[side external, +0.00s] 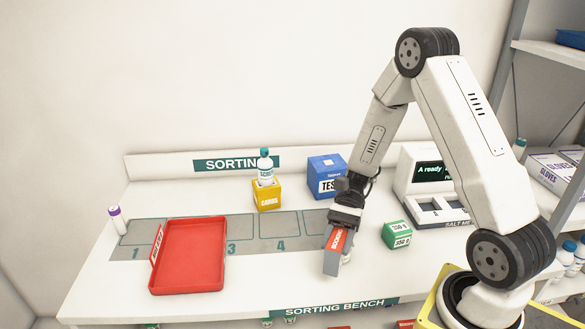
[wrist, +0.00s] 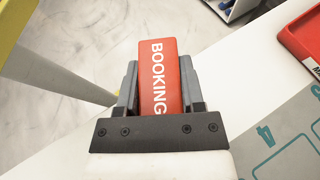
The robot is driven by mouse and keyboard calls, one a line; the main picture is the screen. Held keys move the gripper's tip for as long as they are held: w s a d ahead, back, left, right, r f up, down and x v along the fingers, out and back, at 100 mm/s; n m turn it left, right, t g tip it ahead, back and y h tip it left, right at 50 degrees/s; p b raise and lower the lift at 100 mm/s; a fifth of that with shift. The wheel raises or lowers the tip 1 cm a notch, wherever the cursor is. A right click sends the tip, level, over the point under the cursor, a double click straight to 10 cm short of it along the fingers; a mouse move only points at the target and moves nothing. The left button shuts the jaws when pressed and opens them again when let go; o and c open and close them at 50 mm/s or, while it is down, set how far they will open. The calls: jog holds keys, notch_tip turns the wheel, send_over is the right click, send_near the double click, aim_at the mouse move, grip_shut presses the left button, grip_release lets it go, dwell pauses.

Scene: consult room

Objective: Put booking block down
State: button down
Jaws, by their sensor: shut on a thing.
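The booking block is red with white lettering. It shows between the fingers in the side view (side external: 337,240) and in the wrist view (wrist: 158,75), where BOOKING reads along its face. My gripper (side external: 333,262) is shut on it, with a finger on each side in the wrist view (wrist: 159,88). In the side view the gripper points down near the front of the sorting bench (side external: 105,284), right of the slot marked 4. The wrist view shows floor and the bench edge behind the block. Its height above the bench is hard to judge.
A red tray (side external: 158,288) covers part of the numbered grey mat (side external: 240,243). A yellow box (side external: 267,199) with a teal-capped bottle (side external: 265,167) on it, a blue box (side external: 322,186) and a green block (side external: 396,238) stand nearby. Slot 4 looks empty.

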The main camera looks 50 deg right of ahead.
jog(key=s+d+n+g+h, duration=1)
jog(key=d+n+h, duration=0.2)
jog(key=n+h, duration=0.15)
jog(key=w+d+r+n+t+h, duration=0.2)
jog(key=d+r+n+t+h, duration=0.1)
jog(key=d+n+h, duration=0.3)
jog(key=w+d+r+n+t+h, duration=0.3)
jog(key=d+n+t+h, duration=0.3)
jog(key=d+n, duration=0.2)
jog(key=shift+w+r+n, duration=0.35)
jog(key=shift+r, duration=0.05)
jog(key=shift+d, duration=0.15)
jog(key=w+d+f, duration=0.8)
jog(key=w+f, duration=0.1)
jog(key=w, duration=0.1)
jog(key=shift+w+f, duration=0.2)
jog(key=shift+w, duration=0.1)
